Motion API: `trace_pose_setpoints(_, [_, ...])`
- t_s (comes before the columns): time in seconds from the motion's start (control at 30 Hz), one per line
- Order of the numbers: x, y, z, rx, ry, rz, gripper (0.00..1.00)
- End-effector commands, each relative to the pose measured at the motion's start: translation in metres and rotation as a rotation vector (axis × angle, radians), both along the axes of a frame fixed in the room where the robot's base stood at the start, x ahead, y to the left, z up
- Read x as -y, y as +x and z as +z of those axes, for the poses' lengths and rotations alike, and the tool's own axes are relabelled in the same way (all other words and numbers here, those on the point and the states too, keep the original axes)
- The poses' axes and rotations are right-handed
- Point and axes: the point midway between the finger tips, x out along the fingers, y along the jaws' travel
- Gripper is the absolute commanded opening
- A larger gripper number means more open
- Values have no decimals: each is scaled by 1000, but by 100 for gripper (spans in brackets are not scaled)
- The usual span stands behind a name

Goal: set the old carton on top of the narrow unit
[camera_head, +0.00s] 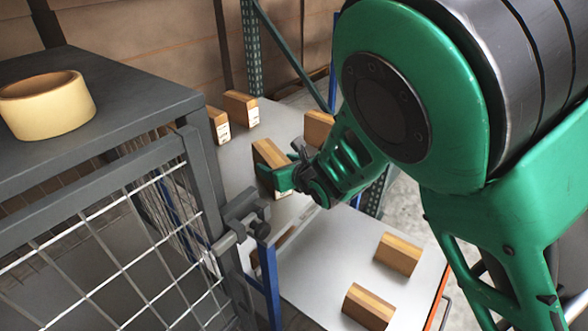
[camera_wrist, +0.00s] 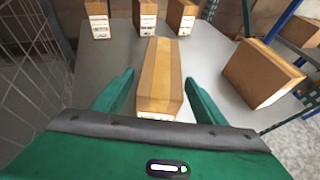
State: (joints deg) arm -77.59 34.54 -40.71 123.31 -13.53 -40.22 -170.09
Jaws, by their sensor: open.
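Several similar brown cartons stand on a grey shelf, and I cannot tell which one is the old carton. One carton (camera_wrist: 161,75) lies between the two fingers of my gripper (camera_wrist: 160,98) in the wrist view, with gaps at its sides. In the head view my gripper (camera_head: 284,176) is at this carton (camera_head: 268,153), partly hidden by my arm. My gripper is open. A dark grey cabinet with wire mesh sides (camera_head: 120,100) stands at the left; it may be the narrow unit, but I cannot be sure.
A tape roll (camera_head: 46,104) sits on the cabinet top. Other cartons stand behind (camera_head: 241,108) and to the right (camera_wrist: 262,72). Two cartons (camera_head: 398,254) (camera_head: 368,307) lie on a lower grey surface. The cabinet's mesh and latch (camera_head: 240,217) stand close left of my gripper.

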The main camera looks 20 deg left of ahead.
Motion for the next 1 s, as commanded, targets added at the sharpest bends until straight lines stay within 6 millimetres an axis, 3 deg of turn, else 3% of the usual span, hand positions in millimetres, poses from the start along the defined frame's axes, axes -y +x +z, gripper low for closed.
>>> trace_pose_setpoints(0.5, [29, -29, 17, 1, 0, -1, 66])
trace_pose_setpoints(0.73, [41, -32, 10, -13, -12, -8, 66])
trace_pose_setpoints(1.0, [48, -40, 19, -9, -8, -7, 66])
